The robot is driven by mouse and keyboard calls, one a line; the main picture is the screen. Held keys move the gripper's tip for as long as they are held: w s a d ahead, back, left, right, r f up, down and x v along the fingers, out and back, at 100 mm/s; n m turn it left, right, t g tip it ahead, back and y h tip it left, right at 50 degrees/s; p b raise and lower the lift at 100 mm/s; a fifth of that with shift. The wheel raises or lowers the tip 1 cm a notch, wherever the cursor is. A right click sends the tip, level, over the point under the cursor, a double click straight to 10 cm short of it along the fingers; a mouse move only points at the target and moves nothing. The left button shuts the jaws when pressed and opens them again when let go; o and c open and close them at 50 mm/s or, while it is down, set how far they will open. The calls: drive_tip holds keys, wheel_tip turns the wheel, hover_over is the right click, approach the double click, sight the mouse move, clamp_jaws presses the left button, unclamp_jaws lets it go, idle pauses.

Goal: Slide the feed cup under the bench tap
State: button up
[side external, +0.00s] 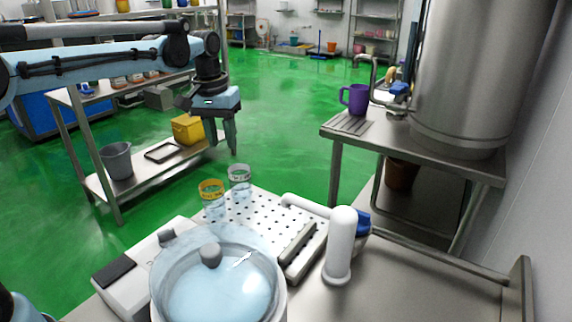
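My gripper (221,142) hangs in the air at upper left, fingers pointing down with a gap between them and nothing held. Two clear cups stand side by side on a perforated steel tray (262,207): a yellow-rimmed cup (214,205) and a white-rimmed cup (240,187). My gripper appears above and behind them, apart from both. A white tap (341,245) with a blue handle stands right of the tray, its spout reaching left over it. A purple mug (355,98) stands by a curved steel tap (366,66) on the far bench. I cannot tell which is the feed cup.
A lidded clear bowl (218,285) fills the near left. A dark bar (298,250) lies along the tray's right side. A large steel tank (478,80) stands on the right bench. A shelf rack with a yellow box (187,129) is behind. Green floor is open between.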

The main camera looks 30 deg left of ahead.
sight(232, 182)
drive_tip(key=shift+w+a+f+n+g, duration=0.2)
drive_tip(key=shift+w+a+f+g, duration=0.1)
drive_tip(key=shift+w+f, duration=0.25)
drive_tip(key=shift+w+a+f+n+g, duration=0.25)
drive_tip(key=shift+w+f, duration=0.15)
drive_tip(key=shift+w, duration=0.2)
wheel_tip(232, 182, down, 12)
drive_tip(key=shift+d+f, duration=0.1)
drive_tip(key=shift+d, duration=0.05)
clamp_jaws()
